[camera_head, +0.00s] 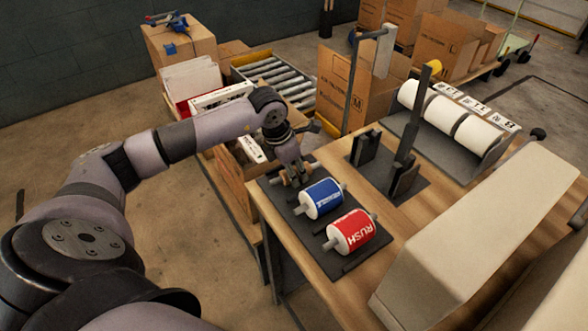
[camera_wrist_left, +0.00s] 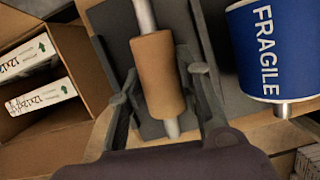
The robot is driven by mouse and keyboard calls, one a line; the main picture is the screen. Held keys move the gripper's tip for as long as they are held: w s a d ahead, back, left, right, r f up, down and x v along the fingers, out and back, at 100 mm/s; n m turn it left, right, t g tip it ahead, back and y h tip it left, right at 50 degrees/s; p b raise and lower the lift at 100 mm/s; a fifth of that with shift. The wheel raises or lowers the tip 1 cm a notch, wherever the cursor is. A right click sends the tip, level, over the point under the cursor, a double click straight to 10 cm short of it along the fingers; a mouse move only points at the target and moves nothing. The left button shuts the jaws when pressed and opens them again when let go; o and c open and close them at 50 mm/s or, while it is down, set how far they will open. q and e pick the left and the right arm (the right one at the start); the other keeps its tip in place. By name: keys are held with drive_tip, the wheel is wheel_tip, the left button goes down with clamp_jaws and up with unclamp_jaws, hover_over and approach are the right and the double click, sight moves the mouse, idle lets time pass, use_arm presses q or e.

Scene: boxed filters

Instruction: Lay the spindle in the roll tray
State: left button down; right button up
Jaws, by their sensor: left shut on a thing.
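The spindle (camera_wrist_left: 160,73) is a metal rod with a tan-brown core around its middle. My left gripper (camera_head: 293,175) is shut on the core, with one finger on each side of it in the left wrist view. The spindle lies over the far-left end of the dark roll tray (camera_head: 349,268); whether it touches the tray I cannot tell. In the head view the gripper hides most of it. A blue FRAGILE roll (camera_head: 322,198) and a red RUSH roll (camera_head: 351,231) rest in the tray beside it, on their own rods. My right gripper is out of view.
A dark stand with upright posts (camera_head: 404,160) stands right of the tray on the wooden table (camera_head: 290,238). Behind it, a grey holder (camera_head: 432,146) carries white rolls. A pale angular housing (camera_head: 478,230) fills the near right. An open carton (camera_head: 232,180) stands left of the table.

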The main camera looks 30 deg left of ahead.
use_arm(q)
drive_tip(key=shift+r, duration=0.1)
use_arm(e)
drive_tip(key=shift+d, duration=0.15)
use_arm(q)
drive_tip(key=c, duration=1.1)
unclamp_jaws()
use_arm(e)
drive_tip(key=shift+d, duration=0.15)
use_arm(q)
drive_tip(key=v, duration=1.2)
drive_tip(key=shift+a, duration=0.1)
